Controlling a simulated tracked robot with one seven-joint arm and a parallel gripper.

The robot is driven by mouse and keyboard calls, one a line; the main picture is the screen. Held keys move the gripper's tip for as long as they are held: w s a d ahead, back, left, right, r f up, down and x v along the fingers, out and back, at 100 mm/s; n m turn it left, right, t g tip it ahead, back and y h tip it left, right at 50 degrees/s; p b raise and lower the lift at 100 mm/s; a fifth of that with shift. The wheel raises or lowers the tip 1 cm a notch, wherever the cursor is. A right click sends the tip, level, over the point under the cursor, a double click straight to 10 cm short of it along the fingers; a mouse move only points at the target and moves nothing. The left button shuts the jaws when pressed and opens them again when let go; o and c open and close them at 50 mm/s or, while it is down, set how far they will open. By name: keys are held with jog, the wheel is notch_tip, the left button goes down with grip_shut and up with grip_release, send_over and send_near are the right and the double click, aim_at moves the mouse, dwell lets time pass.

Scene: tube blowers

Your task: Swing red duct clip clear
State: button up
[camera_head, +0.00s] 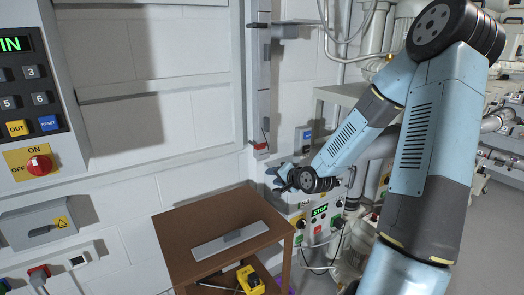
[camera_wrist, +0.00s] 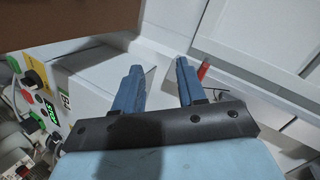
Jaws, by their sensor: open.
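The red duct clip (camera_head: 259,146) is a small red piece at the lower end of the tall grey vertical duct (camera_head: 262,75) on the white wall. In the wrist view a red piece (camera_wrist: 203,71), which looks like this clip, stands just right of my right finger, seemingly beyond it. My gripper (camera_head: 279,176) is below and slightly right of the clip in the head view. In the wrist view my gripper (camera_wrist: 159,68) has its two blue fingers apart with nothing between them. Whether a finger touches the clip cannot be told.
A control box (camera_head: 318,213) with a green display and buttons is under my gripper. A brown table (camera_head: 185,225) with a flat grey plate (camera_head: 230,241) stands in front. A yellow tool (camera_head: 250,281) is below. A keypad panel (camera_head: 30,95) is at left.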

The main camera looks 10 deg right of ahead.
aim_at(262, 148)
jog(key=w+d+r+m+t, duration=0.2)
jog(key=d+r+m+t, duration=0.15)
jog(key=m+t, duration=0.2)
jog(key=shift+g+y, duration=0.35)
jog(key=shift+y, duration=0.05)
jog(key=x, duration=1.4)
jog(key=shift+r, duration=0.2)
jog(key=shift+s, duration=0.1)
grip_shut()
